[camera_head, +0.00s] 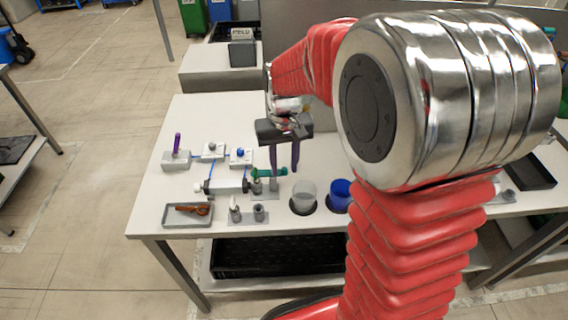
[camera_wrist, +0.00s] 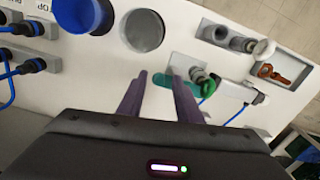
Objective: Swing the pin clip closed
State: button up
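A green part (camera_head: 262,173), which looks like the pin clip, lies across the grey posts (camera_head: 257,187) on a small plate. It also shows in the wrist view (camera_wrist: 208,88), partly hidden behind one finger. I cannot tell how far the clip is swung. My gripper (camera_head: 284,165) hangs above the table, just right of the green part, fingers pointing down. In the wrist view my gripper (camera_wrist: 158,90) is open, with its two purple fingers apart and nothing held between them. One finger overlaps the green part; I cannot tell if they touch.
A clear cup (camera_head: 304,190) and a blue cup (camera_head: 339,188) stand in front right. A grey tray (camera_head: 170,220) holds an orange-brown item (camera_head: 193,209). Grey blocks with blue hoses and a purple pin (camera_head: 177,142) stand left. The table's far left part (camera_head: 200,110) is clear.

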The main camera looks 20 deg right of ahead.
notch_tip(320, 180, up, 14)
jog(key=shift+f, duration=0.15)
dwell(0.4)
jog(key=shift+w, duration=0.1)
dwell(0.3)
jog(key=s+a+f+n+t, duration=0.1)
jog(key=s+t, duration=0.4)
jog(key=s, duration=1.3)
jog(key=shift+s+a+f+t, duration=0.3)
jog(key=shift+s+a+f, duration=0.05)
jog(key=shift+a, duration=0.3)
dwell(1.7)
